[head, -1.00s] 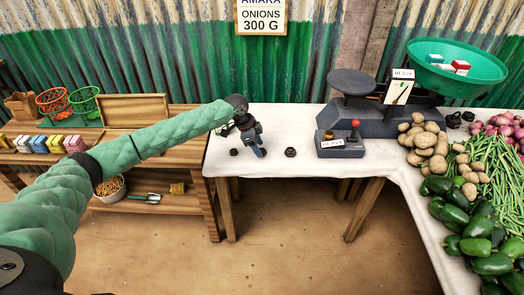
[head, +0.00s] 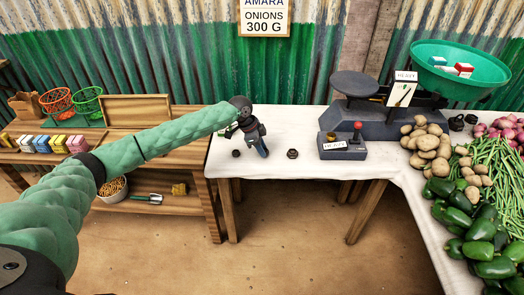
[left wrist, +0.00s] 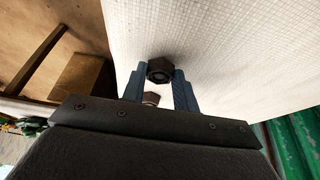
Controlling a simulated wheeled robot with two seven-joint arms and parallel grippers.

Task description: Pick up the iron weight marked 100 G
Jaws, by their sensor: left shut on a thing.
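My left gripper (head: 263,152) points down at the white-covered table, with its blue fingers closed. In the left wrist view, the left gripper (left wrist: 160,78) is shut on a dark iron weight (left wrist: 160,70) at its fingertips. The held weight cannot be made out in the head view. One dark weight (head: 236,152) stands left of the gripper and another weight (head: 292,153) stands to its right. No mark is readable on any weight. My right gripper is out of view.
A small device with a red knob (head: 357,126) and a dark balance scale (head: 380,122) with a green pan (head: 425,72) stand to the right. Potatoes (head: 432,165), beans and green peppers cover the right table. A wooden shelf (head: 150,155) stands left. The table front near the weights is clear.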

